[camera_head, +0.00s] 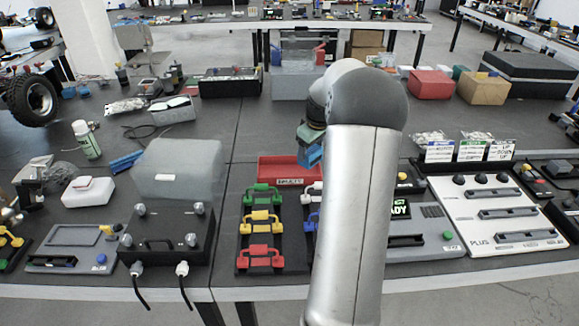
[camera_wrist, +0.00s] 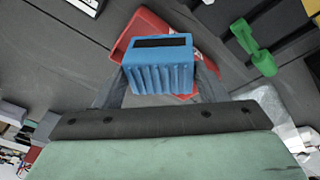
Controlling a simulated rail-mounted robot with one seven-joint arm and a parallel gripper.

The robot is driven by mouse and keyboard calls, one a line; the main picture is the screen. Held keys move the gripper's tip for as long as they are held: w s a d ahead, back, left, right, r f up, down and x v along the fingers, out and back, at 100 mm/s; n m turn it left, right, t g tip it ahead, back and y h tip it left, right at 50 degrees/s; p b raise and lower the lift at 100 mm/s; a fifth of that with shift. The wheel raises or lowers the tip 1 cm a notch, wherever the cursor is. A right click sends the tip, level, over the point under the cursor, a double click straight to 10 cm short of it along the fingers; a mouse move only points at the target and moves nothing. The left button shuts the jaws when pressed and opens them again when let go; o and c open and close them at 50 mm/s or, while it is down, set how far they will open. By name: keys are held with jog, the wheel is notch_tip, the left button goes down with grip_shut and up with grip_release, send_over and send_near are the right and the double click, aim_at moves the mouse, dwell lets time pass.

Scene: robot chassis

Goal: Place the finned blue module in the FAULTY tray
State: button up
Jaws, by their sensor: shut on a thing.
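The finned blue module (camera_wrist: 158,65) is held between the two fingers of my gripper (camera_wrist: 157,88) in the wrist view. Its fins face the camera side and a dark slot shows on top. In the head view the module (camera_head: 309,152) hangs above the back part of the red FAULTY tray (camera_head: 275,167), partly hidden by my arm. The tray's label is on its front wall. In the wrist view the red tray (camera_wrist: 133,29) shows behind and below the module, apart from it as far as I can tell. My arm hides the tray's right part in the head view.
In front of the tray is a black rack with green, yellow and red handles (camera_head: 261,222). A translucent grey box (camera_head: 178,168) stands to the left. A grey panel with a green display (camera_head: 425,225) and a white panel (camera_head: 495,215) lie to the right.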

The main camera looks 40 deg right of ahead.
jog(key=w+f, duration=0.2)
jog(key=w, duration=0.1)
jog(key=w+f+p, duration=0.1)
jog(key=w+f, duration=0.2)
jog(key=w+f+p, duration=0.1)
jog(key=w+f, duration=0.1)
jog(key=w, duration=0.1)
jog(key=shift+w+a+f, duration=0.3)
jog(key=shift+a+f, duration=0.05)
jog(key=shift+f, duration=0.05)
jog(key=shift+s+x, duration=0.15)
jog(key=shift+x, duration=0.65)
jog(key=shift+s+x, duration=0.15)
jog(key=shift+x, duration=0.6)
jog(key=shift+a+f, duration=0.15)
jog(key=shift+f, duration=0.15)
jog(key=o, duration=1.3)
